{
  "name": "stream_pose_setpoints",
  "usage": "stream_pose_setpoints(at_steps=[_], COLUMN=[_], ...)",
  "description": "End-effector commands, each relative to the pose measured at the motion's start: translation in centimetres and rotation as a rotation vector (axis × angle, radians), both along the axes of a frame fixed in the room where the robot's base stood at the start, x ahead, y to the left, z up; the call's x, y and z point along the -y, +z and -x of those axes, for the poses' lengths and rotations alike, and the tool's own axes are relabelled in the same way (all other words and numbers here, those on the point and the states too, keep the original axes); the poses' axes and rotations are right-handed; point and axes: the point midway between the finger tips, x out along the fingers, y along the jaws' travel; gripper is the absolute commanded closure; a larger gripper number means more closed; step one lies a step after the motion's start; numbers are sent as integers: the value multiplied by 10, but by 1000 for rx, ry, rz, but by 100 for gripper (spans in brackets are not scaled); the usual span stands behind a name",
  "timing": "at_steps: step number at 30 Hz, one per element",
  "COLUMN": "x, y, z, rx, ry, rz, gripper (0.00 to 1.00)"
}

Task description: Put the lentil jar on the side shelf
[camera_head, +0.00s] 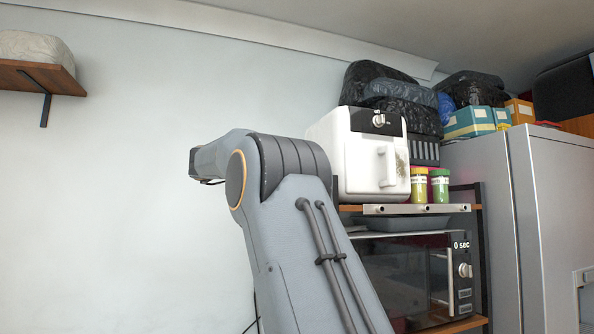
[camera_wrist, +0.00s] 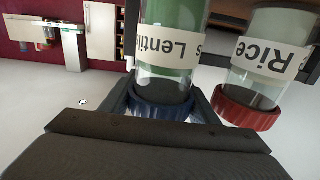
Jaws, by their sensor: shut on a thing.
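The lentil jar (camera_wrist: 170,50) is a clear jar with green contents, a cream label reading "Lentils" and a dark blue lid. It shows upside down in the wrist view, lid toward the camera. My gripper (camera_wrist: 162,98) is shut on it, with a dark finger on each side of the lid. In the head view the jar and the gripper are hidden behind my arm. A wooden wall shelf (camera_head: 62,84) is at the far left of the head view and holds a pale rounded object (camera_head: 36,48).
A rice jar (camera_wrist: 262,65) with a red lid stands close beside the lentil jar. In the head view a rack holds a white appliance (camera_head: 360,155), two small lidded jars (camera_head: 429,186) and a microwave (camera_head: 410,270). A grey cabinet (camera_head: 560,220) stands at right.

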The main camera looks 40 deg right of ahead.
Motion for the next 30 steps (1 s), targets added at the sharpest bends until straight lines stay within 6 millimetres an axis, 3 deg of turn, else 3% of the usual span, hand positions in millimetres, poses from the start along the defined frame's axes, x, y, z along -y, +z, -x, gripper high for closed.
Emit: stream_pose_setpoints(at_steps=[14, 15, 18, 30], x=[0, 0, 0, -6], y=[-5, -4, -4, -6], z=[0, 0, 0, -3], rx=[1, 1, 1, -1], ry=[0, 0, 0, 2], rz=[1, 1, 0, 0], gripper=[79, 38, 23, 23])
